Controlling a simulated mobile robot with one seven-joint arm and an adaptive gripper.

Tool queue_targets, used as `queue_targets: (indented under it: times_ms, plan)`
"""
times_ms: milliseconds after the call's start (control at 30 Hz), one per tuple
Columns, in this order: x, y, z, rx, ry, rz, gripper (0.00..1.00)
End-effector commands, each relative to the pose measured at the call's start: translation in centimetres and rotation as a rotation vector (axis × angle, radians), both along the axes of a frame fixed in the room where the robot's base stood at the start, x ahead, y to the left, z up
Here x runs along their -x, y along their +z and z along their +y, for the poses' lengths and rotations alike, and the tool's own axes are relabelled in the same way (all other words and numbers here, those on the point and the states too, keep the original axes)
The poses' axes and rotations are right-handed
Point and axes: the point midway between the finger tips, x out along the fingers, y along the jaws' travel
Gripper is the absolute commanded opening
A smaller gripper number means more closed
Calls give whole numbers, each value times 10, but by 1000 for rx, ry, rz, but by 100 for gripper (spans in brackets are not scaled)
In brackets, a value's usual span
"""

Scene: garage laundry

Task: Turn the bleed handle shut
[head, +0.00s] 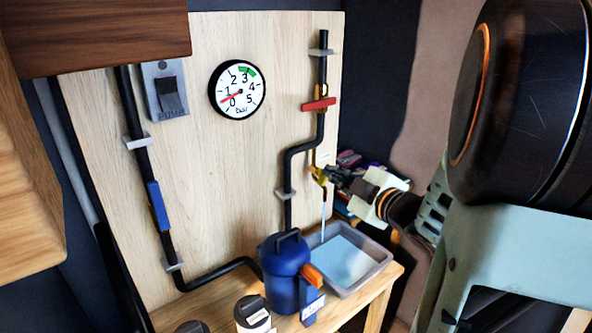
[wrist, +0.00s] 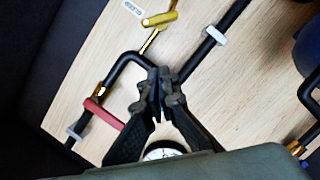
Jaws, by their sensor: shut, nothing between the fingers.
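The yellow bleed handle (head: 318,173) sits on a brass branch of the right-hand black pipe, low on the wooden board. A thin pale stream (head: 323,215) runs down from its outlet into the grey tray (head: 376,268). In the wrist view the bleed handle (wrist: 160,19) lies at the top, slanted across its brass stem. My gripper (head: 331,174) is just right of the handle in the head view and partly overlaps it there. In the wrist view my gripper (wrist: 160,80) has its fingertips together, empty, and shows apart from the handle.
A red handle (head: 318,104) lies crosswise on the upper right pipe. A blue handle (head: 158,206) lies along the left pipe. The dial gauge (head: 238,90) has its red needle near the low end. A blue pump-like unit (head: 284,268) stands beside the tray.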

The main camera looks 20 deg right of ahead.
Motion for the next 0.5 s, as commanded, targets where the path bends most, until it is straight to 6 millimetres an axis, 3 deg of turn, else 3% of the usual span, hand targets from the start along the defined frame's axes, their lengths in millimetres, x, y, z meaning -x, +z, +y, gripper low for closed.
queue_targets:
  times_ms: [300,500]
  plan:
    - [-67,-13,10,-4,2,2,0]
    - [-71,-29,-11,-3,-2,3,0]
